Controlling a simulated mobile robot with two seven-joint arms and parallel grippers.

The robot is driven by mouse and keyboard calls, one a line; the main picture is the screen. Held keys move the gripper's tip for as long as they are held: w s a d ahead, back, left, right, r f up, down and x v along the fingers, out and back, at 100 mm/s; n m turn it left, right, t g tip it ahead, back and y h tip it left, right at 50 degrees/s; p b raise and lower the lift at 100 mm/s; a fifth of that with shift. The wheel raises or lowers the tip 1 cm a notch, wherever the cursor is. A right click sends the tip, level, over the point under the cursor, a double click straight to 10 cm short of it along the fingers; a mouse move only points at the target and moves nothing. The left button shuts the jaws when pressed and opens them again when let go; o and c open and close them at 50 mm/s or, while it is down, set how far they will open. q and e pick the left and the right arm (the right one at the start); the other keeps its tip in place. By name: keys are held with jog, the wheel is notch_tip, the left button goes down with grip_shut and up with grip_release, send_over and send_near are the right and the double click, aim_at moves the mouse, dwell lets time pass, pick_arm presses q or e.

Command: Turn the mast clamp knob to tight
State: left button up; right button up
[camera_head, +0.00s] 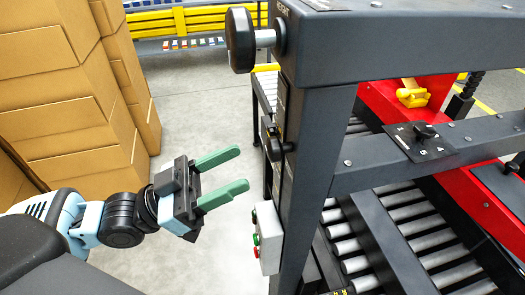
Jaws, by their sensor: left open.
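My left gripper (241,167) reaches in from the left with its two green fingers spread apart and nothing between them. Its fingertips point toward the dark upright mast (304,150) of the machine and are apart from it. A small black knob (272,141) sits on the mast's left face, a little right of and above the fingertips; it looks like the mast clamp knob. It is seen edge-on, so its setting cannot be read. My right gripper is out of view.
A large black handwheel (240,40) sticks out near the top of the mast. A grey button box (267,238) is mounted below the small knob. Stacked cardboard boxes (70,90) stand at left. A dial (425,131) sits on the crossbar, above rollers (400,215).

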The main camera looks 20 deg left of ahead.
aim_at(279, 149)
pick_arm(q)
jog(key=p+x, duration=0.1)
jog(key=x, duration=0.5)
jog(key=shift+p, duration=0.3)
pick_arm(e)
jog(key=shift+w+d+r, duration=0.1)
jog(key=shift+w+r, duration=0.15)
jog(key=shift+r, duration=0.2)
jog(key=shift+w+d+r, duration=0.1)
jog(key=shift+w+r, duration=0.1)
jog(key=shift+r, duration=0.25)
pick_arm(q)
jog(key=shift+c, duration=0.3)
jog(key=c, duration=0.9)
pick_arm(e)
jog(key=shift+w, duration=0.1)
